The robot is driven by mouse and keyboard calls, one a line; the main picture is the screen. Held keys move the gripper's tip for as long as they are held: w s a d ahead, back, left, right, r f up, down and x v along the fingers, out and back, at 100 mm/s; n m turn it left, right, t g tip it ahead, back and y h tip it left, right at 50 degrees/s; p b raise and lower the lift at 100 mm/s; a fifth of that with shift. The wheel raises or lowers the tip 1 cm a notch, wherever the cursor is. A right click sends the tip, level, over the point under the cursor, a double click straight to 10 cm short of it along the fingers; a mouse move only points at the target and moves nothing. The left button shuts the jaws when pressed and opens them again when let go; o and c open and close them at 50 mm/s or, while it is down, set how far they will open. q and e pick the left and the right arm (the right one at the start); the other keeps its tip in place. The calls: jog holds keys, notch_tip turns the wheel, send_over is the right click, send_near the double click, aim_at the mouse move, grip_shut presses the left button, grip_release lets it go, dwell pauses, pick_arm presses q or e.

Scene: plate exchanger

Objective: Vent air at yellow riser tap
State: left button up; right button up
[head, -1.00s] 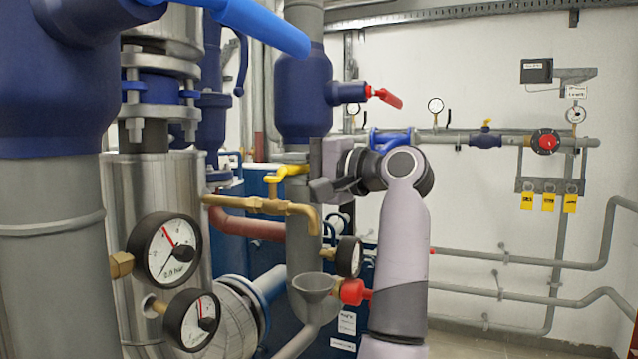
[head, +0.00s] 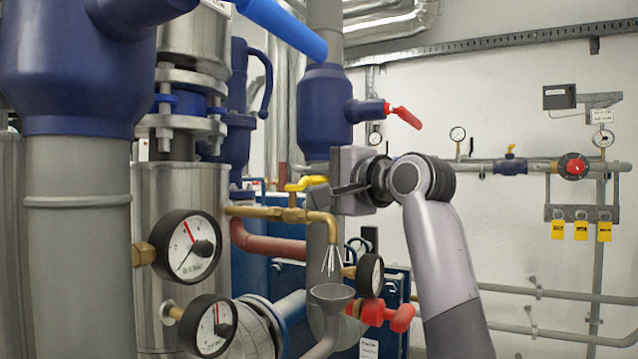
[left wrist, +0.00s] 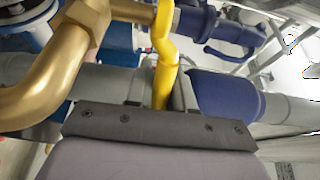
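The yellow tap handle (head: 306,183) sits on a brass riser tap (head: 285,213) whose spout bends downward. Thin pale streaks of spray (head: 332,260) come from the spout above a grey funnel (head: 332,292). My left gripper (head: 338,189) is just right of the handle, its fingers pointing towards it. In the left wrist view, the yellow handle (left wrist: 164,85) lies between two grey fingers, with a gap on at least one side, so the gripper looks open. The brass pipe (left wrist: 50,80) fills the left of that view. My right gripper is not in view.
Two pressure gauges (head: 186,245) stand at the left on a steel vessel. A blue valve body (head: 324,105) with a red lever (head: 403,116) is above the tap. A small gauge (head: 370,275) and red handle (head: 385,314) are below the gripper.

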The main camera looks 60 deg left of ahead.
pick_arm(q)
jog(key=shift+o, duration=1.4)
jog(key=w+d, duration=0.1)
jog(key=d, duration=0.6)
jog(key=shift+b, duration=0.4)
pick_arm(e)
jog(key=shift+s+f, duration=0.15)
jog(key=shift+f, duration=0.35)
pick_arm(q)
jog(key=shift+w, duration=0.15)
